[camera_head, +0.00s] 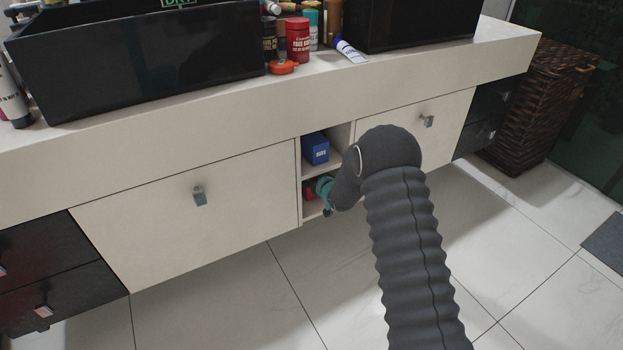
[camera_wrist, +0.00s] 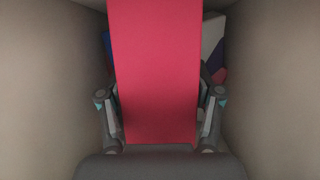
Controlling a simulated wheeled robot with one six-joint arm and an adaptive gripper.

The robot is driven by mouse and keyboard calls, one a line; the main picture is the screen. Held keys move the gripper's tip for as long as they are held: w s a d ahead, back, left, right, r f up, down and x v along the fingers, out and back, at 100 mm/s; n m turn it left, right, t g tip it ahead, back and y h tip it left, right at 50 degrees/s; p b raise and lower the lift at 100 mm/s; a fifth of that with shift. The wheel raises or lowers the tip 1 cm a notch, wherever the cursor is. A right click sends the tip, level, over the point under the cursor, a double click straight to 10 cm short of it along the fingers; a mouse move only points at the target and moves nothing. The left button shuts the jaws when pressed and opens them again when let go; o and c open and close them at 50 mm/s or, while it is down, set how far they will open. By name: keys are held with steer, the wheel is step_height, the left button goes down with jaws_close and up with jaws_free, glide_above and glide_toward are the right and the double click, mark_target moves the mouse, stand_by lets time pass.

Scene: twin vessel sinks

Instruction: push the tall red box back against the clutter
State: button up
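The tall red box (camera_wrist: 155,70) stands large in the middle of the wrist view, running out past the top edge. In the head view a bit of red (camera_head: 309,190) shows in the lower compartment of the open niche, mostly hidden. My gripper (camera_wrist: 160,100) is inside that compartment with one finger on each side of the red box. The fingers are spread wide and look open; whether they touch its sides is hard to tell. Behind the box, clutter shows: a blue item (camera_wrist: 106,45) at left and a white and purple item (camera_wrist: 213,45) at right.
Compartment walls (camera_wrist: 45,80) (camera_wrist: 275,80) stand close on both sides. A blue box (camera_head: 316,148) sits in the upper compartment. Drawers (camera_head: 195,215) flank the niche. Bottles and black basins (camera_head: 140,65) stand on the counter. The tiled floor in front is clear.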

steer(key=o, duration=0.3)
steer(key=shift+a, duration=0.1)
steer(key=shift+s+d+r+p, duration=0.15)
steer(key=shift+s+d+p, duration=0.2)
steer(key=shift+s+d, duration=0.1)
steer(key=f+v, duration=0.1)
steer(key=v, duration=1.4)
steer(key=s+d+r+m+h+b, duration=0.2)
steer(key=s+d+r+h, duration=0.3)
steer(key=d+r, duration=0.4)
step_height(320, 180, up, 2)
steer(key=shift+s+d+r+g+b, duration=0.15)
steer(key=shift+s+d+g+b, duration=0.1)
steer(key=shift+g+b, duration=0.15)
